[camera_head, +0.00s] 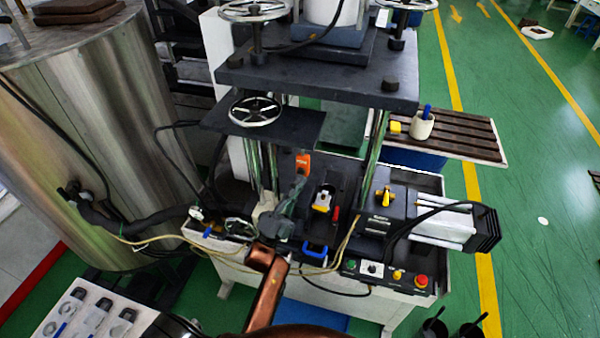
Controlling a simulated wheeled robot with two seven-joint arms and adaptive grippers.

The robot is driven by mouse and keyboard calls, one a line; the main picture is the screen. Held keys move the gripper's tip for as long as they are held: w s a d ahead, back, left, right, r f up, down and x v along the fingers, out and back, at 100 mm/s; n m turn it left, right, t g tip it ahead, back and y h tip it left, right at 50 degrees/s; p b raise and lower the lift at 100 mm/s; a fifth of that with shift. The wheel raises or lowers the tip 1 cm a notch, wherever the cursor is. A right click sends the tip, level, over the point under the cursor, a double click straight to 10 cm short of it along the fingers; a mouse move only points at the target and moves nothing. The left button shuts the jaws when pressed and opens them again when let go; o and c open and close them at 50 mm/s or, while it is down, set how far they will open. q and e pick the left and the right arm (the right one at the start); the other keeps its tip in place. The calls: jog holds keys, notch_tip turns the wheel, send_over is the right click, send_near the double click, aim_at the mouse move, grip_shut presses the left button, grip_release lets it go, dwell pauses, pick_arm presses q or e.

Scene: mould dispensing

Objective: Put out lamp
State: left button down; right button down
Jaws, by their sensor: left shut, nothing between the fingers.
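The machine's control panel (385,285) is at its front right edge. It carries a green button (351,264), a black-and-white knob (372,268), a yellow knob (397,275) and a red button (421,281). I cannot tell which of these, if any, is the lamp, or whether one is lit. My copper left arm rises from the bottom centre. My left gripper (297,186) is shut and empty over the machine bed, left of and behind the panel. An orange part (303,165) shows just beyond its tips; I cannot tell whether they touch. My right gripper is not in view.
A steel tank (90,130) stands left. Handwheels (255,110) and a dark upper plate (320,75) overhang the bed. A grey-and-black motor (450,225) lies right of the bed. Cables cross the front edge. A slatted table (455,135) stands behind right; the green floor right is mostly clear.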

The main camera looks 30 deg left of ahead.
pick_arm(q)
jog(key=shift+s+d+p, duration=0.1)
jog(key=shift+s+d, duration=0.15)
jog(key=shift+s, duration=0.65)
jog(key=shift+s+d+p, duration=0.1)
jog(key=shift+s+d, duration=0.1)
jog(key=shift+s, duration=0.7)
jog(key=shift+s+d+p, duration=0.1)
jog(key=shift+s+d, duration=0.15)
jog(key=shift+s, duration=0.65)
jog(key=shift+a+y, duration=0.1)
jog(key=shift+y, duration=0.2)
